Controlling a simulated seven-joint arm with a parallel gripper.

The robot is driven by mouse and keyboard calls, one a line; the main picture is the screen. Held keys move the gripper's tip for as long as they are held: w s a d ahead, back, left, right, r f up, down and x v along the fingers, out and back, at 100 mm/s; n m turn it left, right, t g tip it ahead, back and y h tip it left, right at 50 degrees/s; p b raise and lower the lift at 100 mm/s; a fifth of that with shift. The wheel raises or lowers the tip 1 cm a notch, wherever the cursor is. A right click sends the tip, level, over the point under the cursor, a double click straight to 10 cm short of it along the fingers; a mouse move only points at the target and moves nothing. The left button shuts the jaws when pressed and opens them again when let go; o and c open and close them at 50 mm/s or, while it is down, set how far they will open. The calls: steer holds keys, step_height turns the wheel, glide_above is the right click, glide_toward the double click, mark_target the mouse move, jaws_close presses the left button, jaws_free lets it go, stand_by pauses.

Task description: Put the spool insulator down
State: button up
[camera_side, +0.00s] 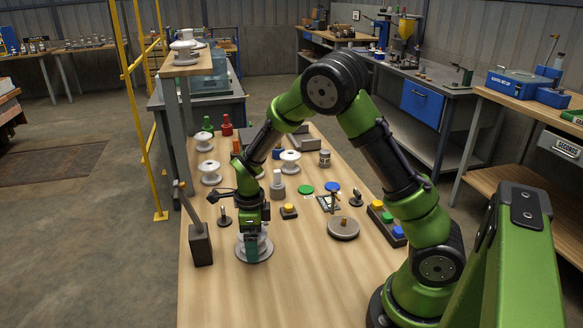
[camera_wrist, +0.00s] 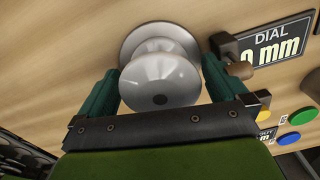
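The spool insulator is light grey with a wide round flange at each end and a narrower waist. In the side view the spool insulator (camera_side: 262,248) stands upright at the front left of the wooden table, its lower flange at or very near the surface; a small gap cannot be ruled out. My gripper (camera_side: 252,245) points down over it and hides part of it. In the wrist view the spool insulator (camera_wrist: 160,76) fills the space between the green fingers of my gripper (camera_wrist: 160,85), which lie close against both sides.
A dark block with an upright handle (camera_side: 200,245) stands left of my gripper. A round metal disc (camera_side: 343,229) and a button box (camera_side: 386,222) lie to the right. Other white spools (camera_side: 210,173) stand farther back. A dial sign (camera_wrist: 270,45) shows in the wrist view. The front table is clear.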

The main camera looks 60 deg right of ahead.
step_height(320, 180, up, 12)
steer(key=s+a+r+n+t, duration=0.2)
steer(key=s+n, duration=0.3)
steer(key=n, duration=0.3)
steer(key=s+a+r+n+t+y, duration=0.1)
steer(key=s+a+r+n+t, duration=0.1)
steer(key=s+r+n, duration=0.3)
steer(key=s+a+r+n+t+y, duration=0.1)
steer(key=s+n, duration=0.5)
steer(key=n, duration=0.6)
step_height(320, 180, up, 3)
steer(key=shift+a+r+t, duration=0.1)
steer(key=shift+a+t, duration=0.45)
steer(key=shift+t, duration=0.55)
